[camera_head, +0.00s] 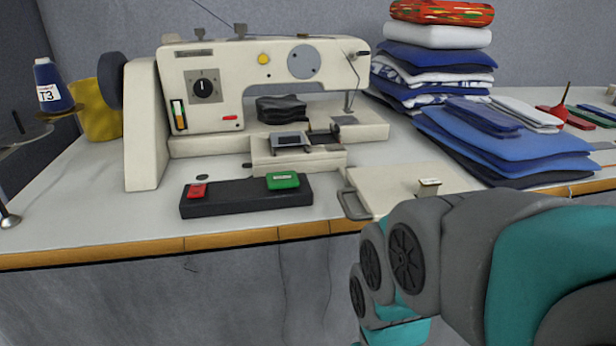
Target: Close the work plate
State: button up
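A cream sewing machine (215,90) stands on the table. A flat cream plate (392,182), which looks like the work plate, lies at table level right of the machine's front. A grey loop handle (353,205) is at its left front corner, and a small labelled block (428,187) sits on it. A gap of table shows between the plate and the machine's bed (365,130). My grey and teal arm fills the lower right, in front of the plate's right front part. My gripper's fingers do not show.
A black button box with a red button (198,190) and a green button (283,181) lies at the table's front edge. Folded blue cloth (500,140) and a stack of textiles (435,70) stand right. A blue thread spool (52,88) is left.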

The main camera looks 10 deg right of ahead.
aim_at(379, 189)
jog(key=k+j+u, duration=0.25)
jog(key=k, duration=0.2)
jog(key=k+j+u, duration=0.1)
jog(key=k+u, duration=0.2)
jog(key=k, duration=0.1)
